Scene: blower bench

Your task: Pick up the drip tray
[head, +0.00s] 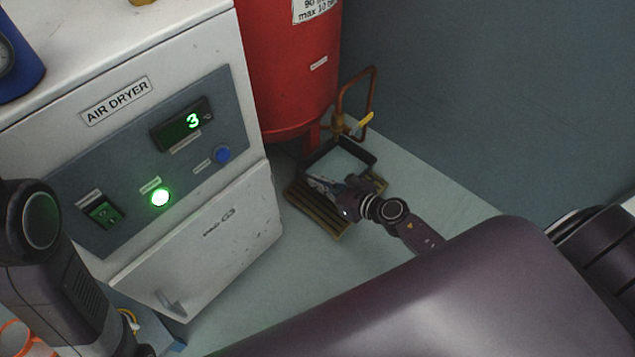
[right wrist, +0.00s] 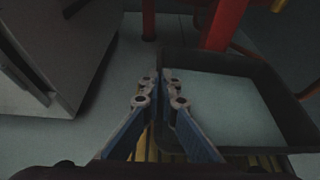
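The drip tray (head: 368,157) is a shallow dark tray with a pale grey inside, below the red tank in the head view. In the right wrist view the drip tray (right wrist: 287,83) fills the right side. My right gripper (head: 325,183) is at its near left side. In the right wrist view my right gripper (right wrist: 158,80) has its fingertips close together, one on each side of the tray's left wall, and looks shut on it. The fingers hide part of that wall. My left arm shows at the left edge of the head view, but its gripper is out of view.
A slatted yellow-brown grate (head: 318,210) lies under and in front of the tray. The red tank (head: 290,75) and a copper pipe with a yellow-handled valve (head: 361,124) stand behind it. The air dryer (head: 225,215) stands left. Pale floor is clear to the right.

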